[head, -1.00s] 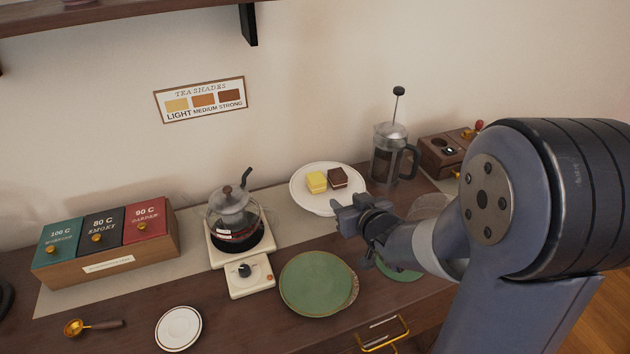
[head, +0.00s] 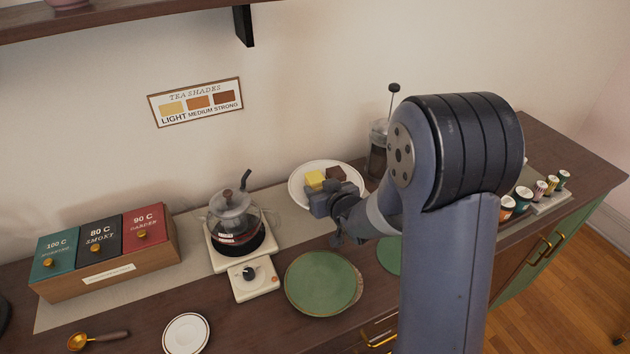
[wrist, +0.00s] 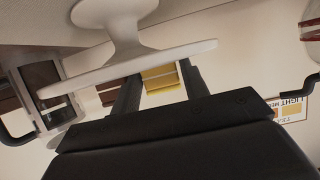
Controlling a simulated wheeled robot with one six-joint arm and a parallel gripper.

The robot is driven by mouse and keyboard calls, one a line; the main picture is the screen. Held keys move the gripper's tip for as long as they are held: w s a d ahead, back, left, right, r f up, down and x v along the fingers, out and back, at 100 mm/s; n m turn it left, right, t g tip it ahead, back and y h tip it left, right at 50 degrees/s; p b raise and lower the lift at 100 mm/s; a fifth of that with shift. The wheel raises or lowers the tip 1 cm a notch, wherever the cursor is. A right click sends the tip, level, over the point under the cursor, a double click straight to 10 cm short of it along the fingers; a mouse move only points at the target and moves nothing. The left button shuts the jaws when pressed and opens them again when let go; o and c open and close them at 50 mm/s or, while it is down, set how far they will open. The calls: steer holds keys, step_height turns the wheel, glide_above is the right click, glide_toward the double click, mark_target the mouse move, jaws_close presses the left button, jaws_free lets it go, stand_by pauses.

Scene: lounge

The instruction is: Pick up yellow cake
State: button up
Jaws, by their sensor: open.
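The yellow cake (head: 314,179) sits on a round white stand (head: 297,192), left of a brown cake (head: 337,173). In the head view my gripper (head: 319,199) is at the stand's near side, just in front of the yellow cake, and hides its lower part. In the wrist view the picture is upside down; the yellow cake (wrist: 160,82) shows between my two spread fingers. The stand's plate and foot (wrist: 112,70) cross above it there. The jaws are open; whether a finger touches the cake I cannot tell.
A glass press (head: 377,160) stands close right of the stand, partly behind my arm. A glass kettle (head: 235,215) on a white base is to the left. Green plates (head: 318,280) lie in front. Jars (head: 523,198) stand at the right.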

steer(key=c, duration=0.6)
steer(key=shift+r, duration=0.1)
steer(key=shift+c, duration=0.2)
